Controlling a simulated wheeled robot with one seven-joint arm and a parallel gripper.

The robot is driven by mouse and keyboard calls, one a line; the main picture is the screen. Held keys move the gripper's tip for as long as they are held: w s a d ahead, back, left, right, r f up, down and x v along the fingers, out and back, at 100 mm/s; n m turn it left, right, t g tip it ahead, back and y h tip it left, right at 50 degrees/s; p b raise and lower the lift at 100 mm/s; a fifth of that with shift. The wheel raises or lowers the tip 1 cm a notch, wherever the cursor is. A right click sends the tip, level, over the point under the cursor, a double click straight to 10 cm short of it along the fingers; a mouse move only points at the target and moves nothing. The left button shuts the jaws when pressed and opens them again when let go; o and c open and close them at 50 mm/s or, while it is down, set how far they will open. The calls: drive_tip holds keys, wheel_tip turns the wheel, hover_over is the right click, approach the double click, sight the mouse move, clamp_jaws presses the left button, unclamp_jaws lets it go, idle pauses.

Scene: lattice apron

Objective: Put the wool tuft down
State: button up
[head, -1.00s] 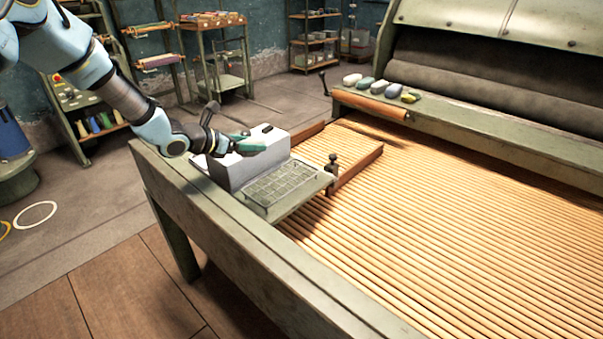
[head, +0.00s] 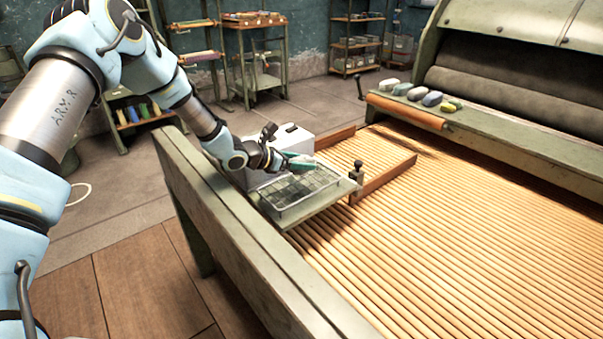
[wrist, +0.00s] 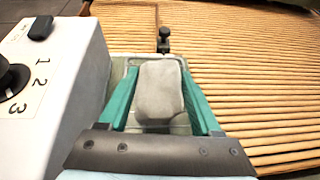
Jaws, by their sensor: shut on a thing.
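My gripper (head: 300,161) is over the back part of a wire-grid tray (head: 287,203), beside a white box. In the wrist view, the green fingers of my gripper (wrist: 159,76) are closed on a pale grey wool tuft (wrist: 160,95). The tuft is a rounded block and hides most of the tray (wrist: 131,62) beneath it. In the head view the tuft is too small to make out clearly. I cannot tell how high it is above the grid.
The white box (head: 262,171) stands close on the left of my gripper; its dial (wrist: 12,82) shows in the wrist view. A black-knobbed post (head: 357,168) stands at the tray's right corner. Several coloured tufts (head: 432,98) lie on the machine ledge. Wooden slats (head: 430,230) spread right.

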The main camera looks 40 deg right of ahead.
sight(301, 173)
drive_tip(key=shift+f+p, duration=0.35)
drive_tip(key=shift+f, duration=1.75)
drive_tip(key=o, duration=1.3)
drive_tip(key=shift+o, duration=0.2)
drive_tip(key=shift+a, duration=0.1)
drive_tip(key=b+v, duration=0.2)
drive_tip(key=v, duration=1)
